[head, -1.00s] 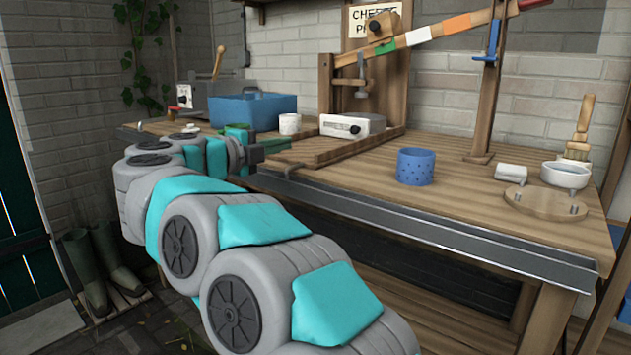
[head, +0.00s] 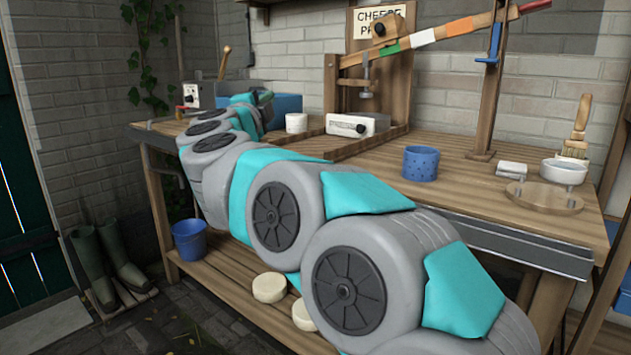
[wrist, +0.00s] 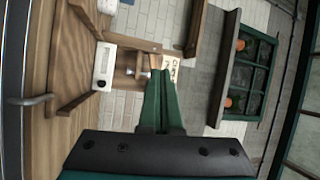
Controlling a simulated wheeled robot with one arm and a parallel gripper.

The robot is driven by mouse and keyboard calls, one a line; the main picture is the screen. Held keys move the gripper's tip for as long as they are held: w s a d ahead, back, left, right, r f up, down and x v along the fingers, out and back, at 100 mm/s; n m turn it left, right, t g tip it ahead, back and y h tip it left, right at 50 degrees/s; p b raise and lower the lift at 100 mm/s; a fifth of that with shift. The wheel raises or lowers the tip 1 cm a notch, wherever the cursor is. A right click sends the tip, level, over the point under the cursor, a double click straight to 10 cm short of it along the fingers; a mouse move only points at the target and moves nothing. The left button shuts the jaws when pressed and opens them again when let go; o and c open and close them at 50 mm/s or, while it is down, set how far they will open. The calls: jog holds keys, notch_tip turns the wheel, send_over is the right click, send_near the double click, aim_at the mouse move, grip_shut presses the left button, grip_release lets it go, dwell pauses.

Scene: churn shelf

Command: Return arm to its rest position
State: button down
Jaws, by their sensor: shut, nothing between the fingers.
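My gripper (head: 265,97) shows small at the far end of my arm in the head view, in front of the blue tub (head: 288,104) in the picture. In the wrist view my gripper (wrist: 160,82) has its green fingers together with nothing between them. My arm stretches from the lower right up to the far left and hides part of the workbench (head: 455,195). The gripper's exact height over the bench is hard to tell.
A white scale (head: 357,125) and white cup (head: 296,123) stand near the cheese press frame (head: 383,75). A blue perforated cup (head: 421,164), white bowl (head: 564,171) and round board (head: 544,196) are at right. A blue bucket (head: 189,240) and cheese wheels (head: 269,287) sit below.

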jog(key=s+a+f+n+g+y, duration=0.4)
jog(key=s+f+n+y, duration=0.25)
jog(key=n+y, duration=0.65)
jog(key=s+d+f+n+g+h+p, duration=0.1)
jog(key=s+d+f+n+g+h, duration=0.2)
jog(key=s+f, duration=0.5)
jog(key=s+d+f+n+g, duration=0.2)
jog(key=s+d+f+g, duration=0.3)
jog(key=f, duration=0.5)
jog(key=s+d+f+g+h, duration=0.2)
jog(key=s+d+f, duration=0.3)
jog(key=s, duration=0.5)
jog(key=s+d+f+g+h, duration=0.2)
jog(key=s+d+f+g, duration=0.2)
jog(key=s+d, duration=0.5)
jog(key=s+d+f+g+h+p, duration=0.1)
jog(key=s+d+f+g+h, duration=0.1)
jog(key=s+d+f, duration=0.5)
jog(key=s+g, duration=0.1)
jog(key=s, duration=0.4)
